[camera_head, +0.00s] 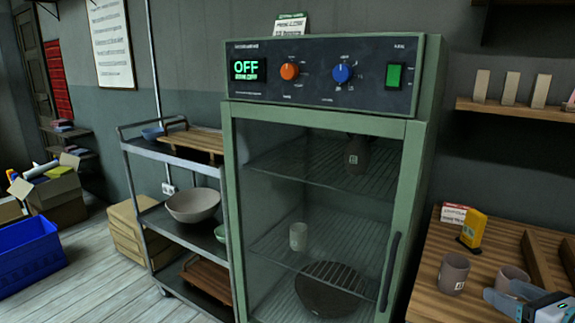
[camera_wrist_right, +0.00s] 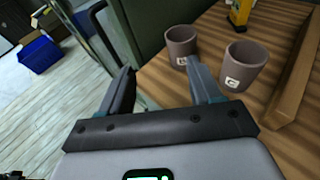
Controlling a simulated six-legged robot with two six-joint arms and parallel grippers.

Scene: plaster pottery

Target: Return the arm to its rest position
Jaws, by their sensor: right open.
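My right gripper (camera_head: 512,298) is at the lower right of the head view, over the wooden table by two grey-brown cups. In the right wrist view the gripper (camera_wrist_right: 162,82) shows its two fingers spread apart with nothing between them. One cup (camera_head: 453,273) stands upright near the table's left side; it also shows in the wrist view (camera_wrist_right: 181,45). The second cup (camera_head: 513,278) stands to its right, partly hidden by the gripper in the head view; the wrist view shows it (camera_wrist_right: 245,65) clear of the fingers. My left gripper is not in view.
A green drying cabinet (camera_head: 422,150) with its glass door shut stands left of the table; its display reads OFF. A metal cart (camera_head: 147,185) and blue crate (camera_head: 35,262) stand at left.

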